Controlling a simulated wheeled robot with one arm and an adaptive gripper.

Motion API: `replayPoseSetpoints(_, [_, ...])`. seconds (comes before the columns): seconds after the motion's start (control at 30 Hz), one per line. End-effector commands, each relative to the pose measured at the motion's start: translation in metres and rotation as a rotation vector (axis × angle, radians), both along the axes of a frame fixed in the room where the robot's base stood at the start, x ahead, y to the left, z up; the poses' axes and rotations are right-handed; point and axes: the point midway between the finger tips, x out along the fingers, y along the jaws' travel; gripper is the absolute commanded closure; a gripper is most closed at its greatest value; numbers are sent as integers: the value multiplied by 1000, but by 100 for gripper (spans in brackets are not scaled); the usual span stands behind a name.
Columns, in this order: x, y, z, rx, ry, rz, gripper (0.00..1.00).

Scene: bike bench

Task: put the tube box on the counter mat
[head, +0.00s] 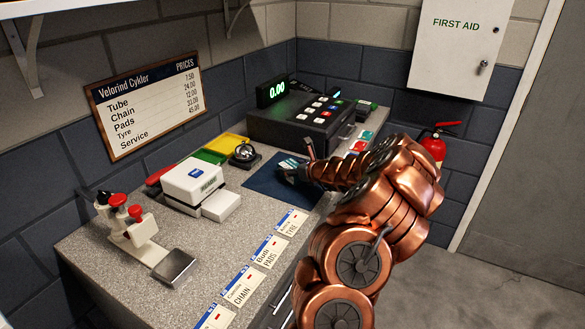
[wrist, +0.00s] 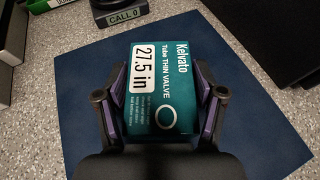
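The tube box is a teal and white carton marked "Kelvato Tube THIN VALVE 27.5 in" (wrist: 163,85). In the wrist view it lies between the two purple-padded fingers of my gripper (wrist: 162,105), which appear to press on its sides. In the head view the tube box (head: 290,163) shows small, partly hidden by my gripper (head: 297,165). The counter mat is a dark blue sheet (head: 262,182) on the counter. It spreads below and around the box in the wrist view (wrist: 85,75). Whether the box touches the mat is hard to tell.
A call bell (head: 244,153) stands just behind the mat, with yellow and green trays (head: 212,153) beside it. A black cash register (head: 300,118) is at the back. Price labels (head: 267,251) line the counter's front edge.

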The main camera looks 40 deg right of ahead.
Motion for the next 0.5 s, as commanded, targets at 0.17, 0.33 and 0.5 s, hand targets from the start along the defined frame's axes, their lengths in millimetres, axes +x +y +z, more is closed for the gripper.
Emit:
replayPoseSetpoints(0.17, [0,0,0,1,0,0,11])
replayPoseSetpoints(0.33, [0,0,0,1,0,-1,11])
replayPoseSetpoints(0.5, [0,0,2,1,0,-1,11])
